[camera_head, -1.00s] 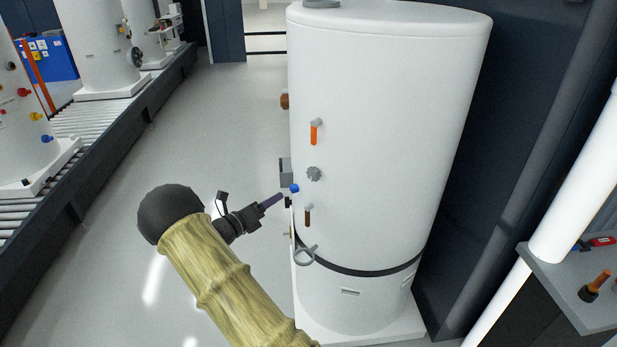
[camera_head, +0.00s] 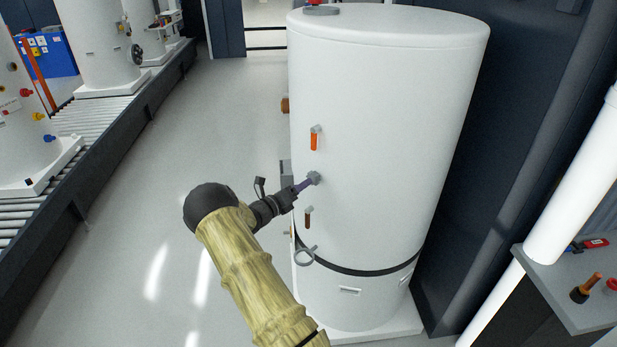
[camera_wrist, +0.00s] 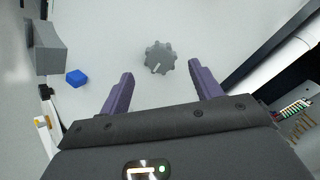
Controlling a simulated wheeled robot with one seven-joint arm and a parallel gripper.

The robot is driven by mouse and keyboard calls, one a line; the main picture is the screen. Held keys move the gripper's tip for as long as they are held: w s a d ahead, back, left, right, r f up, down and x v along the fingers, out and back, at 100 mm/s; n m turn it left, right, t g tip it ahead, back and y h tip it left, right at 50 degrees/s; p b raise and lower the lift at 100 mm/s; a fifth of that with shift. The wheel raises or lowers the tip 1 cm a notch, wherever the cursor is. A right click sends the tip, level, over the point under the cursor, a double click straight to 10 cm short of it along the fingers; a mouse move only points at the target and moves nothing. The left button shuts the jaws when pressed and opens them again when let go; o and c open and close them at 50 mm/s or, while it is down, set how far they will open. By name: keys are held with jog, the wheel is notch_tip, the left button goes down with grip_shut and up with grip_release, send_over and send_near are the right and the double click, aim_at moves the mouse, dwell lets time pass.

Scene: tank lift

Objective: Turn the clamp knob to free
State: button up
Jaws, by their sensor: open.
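The clamp knob is a grey lobed knob (camera_wrist: 159,57) with a light pointer line, on the front of a white tank (camera_head: 385,120). In the head view the knob (camera_head: 314,178) sits between an orange-handled valve (camera_head: 314,139) above and a brown-handled valve (camera_head: 308,217) below. My gripper (camera_wrist: 162,83) is open and empty, with purple fingers. In the wrist view the knob lies ahead of the fingertips, roughly midway between them. In the head view my gripper (camera_head: 307,184) is close beside the knob; I cannot tell whether it touches.
A blue part (camera_wrist: 76,78) and a grey box (camera_wrist: 45,47) are left of the knob in the wrist view. A roller conveyor (camera_head: 105,118) with other tanks runs along the left. A grey shelf (camera_head: 572,290) with small fittings stands at the right. The floor between is clear.

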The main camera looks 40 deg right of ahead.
aim_at(314, 178)
jog(key=d, duration=0.1)
jog(key=d+p, duration=0.1)
jog(key=d, duration=0.1)
jog(key=w+d, duration=0.1)
jog(key=d, duration=0.1)
jog(key=shift+c, duration=0.2)
jog(key=c, duration=0.9)
